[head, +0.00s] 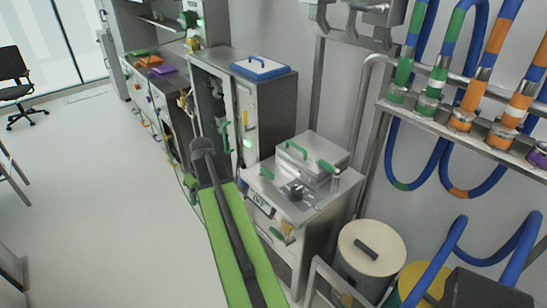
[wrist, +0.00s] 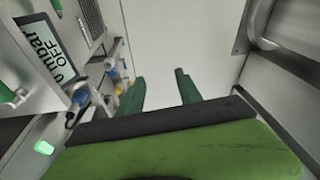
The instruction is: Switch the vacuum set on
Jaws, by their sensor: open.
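The vacuum set seems to be the grey metal unit (head: 312,212) right of my arm in the head view, with green handles on its top and a small display (head: 261,203) on its front. In the wrist view, a display (wrist: 52,50) at the upper left reads "mbar" and "OFF". A lit green button (wrist: 43,147) is at the lower left. My gripper (wrist: 158,88) is open, its two green fingers apart with nothing between them. The panel with the display is left of the fingers. I cannot make out the fingers surely in the head view.
Blue and yellow fittings (wrist: 82,97) stick out beside the display. A metal rail (wrist: 290,55) is at the right. In the head view, a cabinet with a blue-rimmed lid (head: 262,68) stands behind the unit, and a cream drum (head: 371,250) at the right.

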